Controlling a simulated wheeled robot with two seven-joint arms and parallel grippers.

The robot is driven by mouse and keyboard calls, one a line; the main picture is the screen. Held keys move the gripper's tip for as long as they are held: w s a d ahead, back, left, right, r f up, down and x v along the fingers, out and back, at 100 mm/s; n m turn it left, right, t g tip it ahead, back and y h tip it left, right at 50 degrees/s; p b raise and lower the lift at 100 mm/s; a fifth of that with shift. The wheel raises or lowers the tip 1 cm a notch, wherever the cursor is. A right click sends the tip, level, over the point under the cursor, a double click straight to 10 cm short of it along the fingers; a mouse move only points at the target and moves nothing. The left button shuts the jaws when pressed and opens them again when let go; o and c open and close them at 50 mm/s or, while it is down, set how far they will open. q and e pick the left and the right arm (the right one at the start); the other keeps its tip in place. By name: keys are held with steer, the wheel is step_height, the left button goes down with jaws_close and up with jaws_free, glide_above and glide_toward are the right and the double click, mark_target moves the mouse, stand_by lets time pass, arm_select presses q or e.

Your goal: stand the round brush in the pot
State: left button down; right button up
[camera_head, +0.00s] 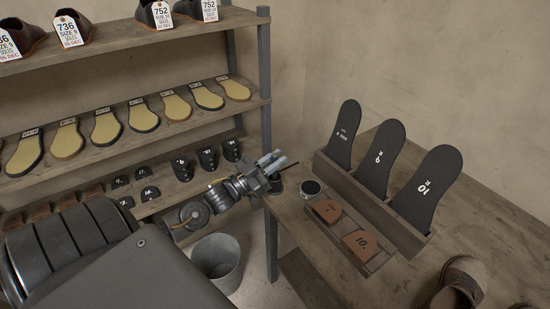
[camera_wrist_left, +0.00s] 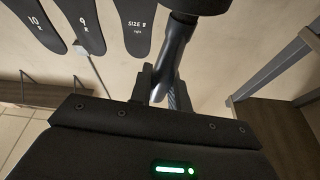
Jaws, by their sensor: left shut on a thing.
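My left gripper (camera_head: 272,162) is over the near-left corner of the bench, by the shelf post. It is shut on the round brush, whose dark shaft (camera_wrist_left: 174,62) shows between the fingers in the left wrist view and meets a wide black piece (camera_wrist_left: 198,5) at the top edge. In the head view a small dark round shape (camera_head: 276,184) shows just below the fingertips; I cannot tell whether it is part of the brush or the pot. A small dark round container with a pale top (camera_head: 311,188) stands apart to the right. My right gripper is not in view.
A wooden rack (camera_head: 322,159) on the bench holds upright black sole templates. In front, a tray (camera_head: 378,263) holds brown heel pieces. A shoe (camera_head: 460,283) lies at the bottom right. Shelves with soles are on the left. A grey bin (camera_head: 217,275) stands below.

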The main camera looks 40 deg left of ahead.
mark_target(275, 176)
arm_select(q)
steer(key=shift+f+b, duration=0.4)
steer(key=shift+f, duration=0.5)
steer(key=shift+f+b, duration=0.3)
steer(key=shift+f, duration=0.35)
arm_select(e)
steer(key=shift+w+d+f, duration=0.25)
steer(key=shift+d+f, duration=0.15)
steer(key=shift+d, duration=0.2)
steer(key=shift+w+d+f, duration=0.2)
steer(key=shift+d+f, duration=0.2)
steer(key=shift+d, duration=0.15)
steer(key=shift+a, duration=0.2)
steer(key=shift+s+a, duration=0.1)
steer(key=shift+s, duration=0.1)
arm_select(q)
steer(key=c, duration=1.3)
jaws_free()
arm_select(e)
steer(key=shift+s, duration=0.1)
arm_select(q)
steer(key=shift+o, duration=0.2)
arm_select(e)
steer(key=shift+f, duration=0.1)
